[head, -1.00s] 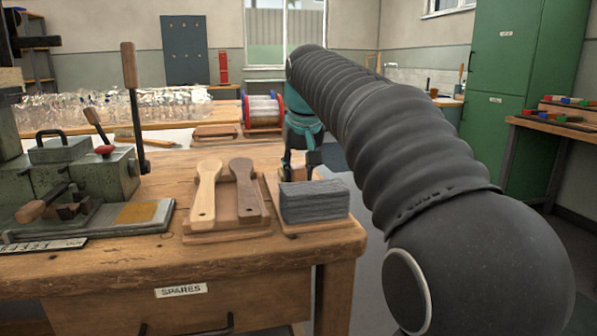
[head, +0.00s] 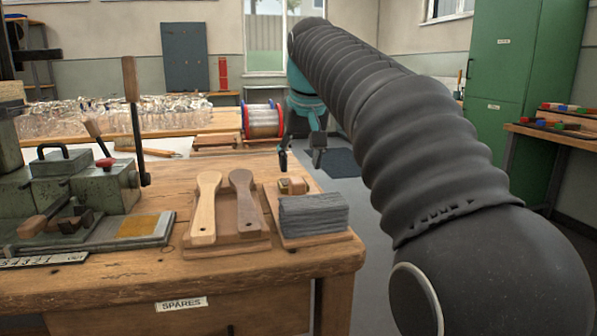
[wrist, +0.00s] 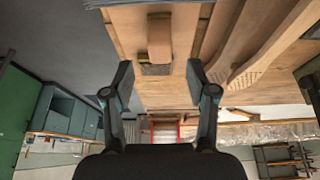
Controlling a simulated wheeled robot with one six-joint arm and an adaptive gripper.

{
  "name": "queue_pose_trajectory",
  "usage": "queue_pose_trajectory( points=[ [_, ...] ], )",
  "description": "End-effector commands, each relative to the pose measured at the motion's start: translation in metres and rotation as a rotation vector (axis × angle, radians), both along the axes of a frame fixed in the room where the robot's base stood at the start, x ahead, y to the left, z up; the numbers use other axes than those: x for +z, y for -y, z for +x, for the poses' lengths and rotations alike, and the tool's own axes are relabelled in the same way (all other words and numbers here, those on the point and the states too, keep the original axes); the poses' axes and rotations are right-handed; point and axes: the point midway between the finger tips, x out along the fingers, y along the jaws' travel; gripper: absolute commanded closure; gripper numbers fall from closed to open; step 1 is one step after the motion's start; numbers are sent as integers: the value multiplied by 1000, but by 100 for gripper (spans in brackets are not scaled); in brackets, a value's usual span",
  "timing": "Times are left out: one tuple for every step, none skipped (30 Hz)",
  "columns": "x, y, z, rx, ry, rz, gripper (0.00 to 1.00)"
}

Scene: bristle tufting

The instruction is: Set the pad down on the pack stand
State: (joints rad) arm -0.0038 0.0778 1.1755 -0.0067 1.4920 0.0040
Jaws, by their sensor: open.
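A small tan block with a brass-coloured part (head: 292,186), which looks like the pad, rests on the wooden stand (head: 318,242) at the table's right end, behind a grey bristle pack (head: 313,215). In the wrist view the tan block (wrist: 159,38) has a dark grey patch (wrist: 155,70) at its near end. My gripper (head: 300,158) is open and empty, beyond and above the block, apart from it. In the wrist view its two fingertips (wrist: 160,80) are spread, with nothing between them. The block's underside is hidden.
Two wooden brush handles (head: 224,205) lie on a board left of the stand. A green metal machine (head: 80,185) with an upright lever stands further left. A wire spool (head: 263,120) is behind. The floor right of the table is clear.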

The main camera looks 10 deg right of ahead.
Motion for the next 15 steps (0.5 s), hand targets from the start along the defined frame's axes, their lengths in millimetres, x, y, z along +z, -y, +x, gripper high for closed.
queue_pose_trajectory(
  points=[
    [13, 0, -3, 0, 4, 0, 43],
    [17, 0, -6, 0, 2, 0, 43],
    [23, 0, -8, 0, 2, 0, 43],
    [28, 0, -10, 0, 3, 0, 43],
    [31, 0, -12, 0, 2, 0, 43],
    [35, 0, -14, 0, 1, 0, 43],
    [38, 0, -15, 0, 1, 0, 43],
    [41, 0, -16, 0, 1, 0, 43],
    [44, 0, -17, 0, 1, 0, 43],
    [45, 0, -18, 0, 0, 0, 43],
    [46, 0, -19, 0, -1, 0, 43],
    [48, 0, -19, 0, -1, 0, 43],
    [48, 0, -20, 0, -1, 0, 43],
    [49, 0, -20, 0, -1, 0, 43],
    [49, 0, -20, 0, -1, 0, 43]
  ],
)
